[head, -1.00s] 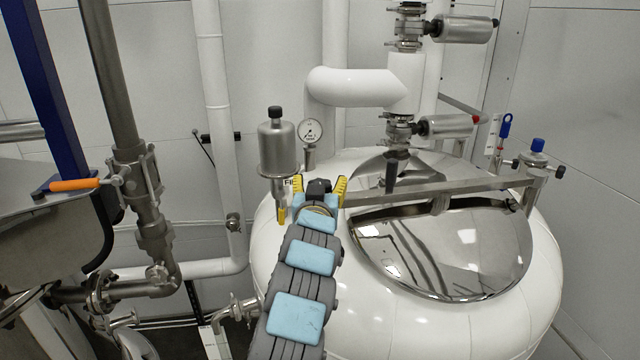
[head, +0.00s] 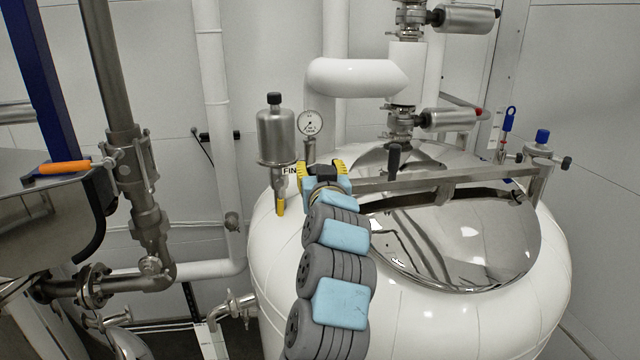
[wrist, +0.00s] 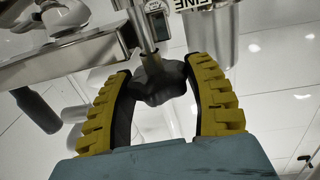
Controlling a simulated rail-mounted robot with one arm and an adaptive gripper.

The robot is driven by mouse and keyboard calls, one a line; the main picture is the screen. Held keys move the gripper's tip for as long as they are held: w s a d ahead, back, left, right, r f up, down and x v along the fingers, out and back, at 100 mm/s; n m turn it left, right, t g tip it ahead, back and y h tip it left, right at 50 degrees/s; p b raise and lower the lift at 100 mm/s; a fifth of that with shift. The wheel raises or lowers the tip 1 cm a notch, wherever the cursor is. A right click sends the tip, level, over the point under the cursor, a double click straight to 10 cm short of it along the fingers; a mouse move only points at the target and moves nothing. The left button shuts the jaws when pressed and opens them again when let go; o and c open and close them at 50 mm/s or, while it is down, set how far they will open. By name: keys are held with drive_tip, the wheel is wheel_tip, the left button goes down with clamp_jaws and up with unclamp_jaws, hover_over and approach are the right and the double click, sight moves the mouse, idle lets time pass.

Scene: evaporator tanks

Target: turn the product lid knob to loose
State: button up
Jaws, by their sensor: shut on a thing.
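The dark product lid knob (wrist: 160,80) is a lobed knob on a metal stem in the wrist view. My gripper (wrist: 158,68) has its two yellow-ribbed fingers closed around it, one on each side. In the head view my gripper (head: 322,170) is at the left end of the metal crossbar (head: 440,183) over the shiny domed lid (head: 465,240). The knob is mostly hidden there behind the gripper and arm. How far the knob is turned cannot be told.
A steel canister (head: 276,136) and a pressure gauge (head: 310,122) stand close beside my gripper. A black handle (head: 393,160) rises behind the crossbar. A blue-topped fitting (head: 543,137) is at its right end. White piping (head: 356,77) stands behind.

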drive_tip(key=shift+d+f+n+g+y+b, duration=0.1)
drive_tip(key=shift+n+g+y+b, duration=0.15)
drive_tip(key=shift+n+y+b, duration=0.7)
drive_tip(key=shift+d+n+g+y+b, duration=0.1)
drive_tip(key=shift+n+g+y+b, duration=0.15)
drive_tip(key=shift+n+y+b, duration=0.7)
drive_tip(key=shift+a+n+g+y, duration=0.1)
drive_tip(key=shift+n+g+y, duration=0.5)
drive_tip(key=shift+y, duration=0.65)
drive_tip(key=shift+n+g+y, duration=0.5)
drive_tip(key=shift+g+y, duration=0.1)
drive_tip(key=shift+y, duration=0.65)
drive_tip(key=shift+a+r+n+g+y+p, duration=0.1)
drive_tip(key=shift+n+g+y+p, duration=0.1)
drive_tip(key=shift+n+g+y, duration=0.65)
drive_tip(key=shift+a+r+n+g+y+p, duration=0.1)
drive_tip(key=shift+n+g+y+p, duration=0.1)
drive_tip(key=shift+n+g+y, duration=0.95)
drive_tip(key=shift+g+y, duration=0.2)
drive_tip(key=shift+g, duration=0.1)
drive_tip(key=shift+f+n+g+y+p, duration=0.1)
drive_tip(key=shift+n+g+y+p, duration=0.6)
drive_tip(key=shift+n+g+p, duration=0.45)
drive_tip(key=shift+f+g, duration=0.15)
drive_tip(key=shift+g, duration=0.2)
drive_tip(key=o, duration=1.2)
drive_tip(key=shift+s, duration=0.1)
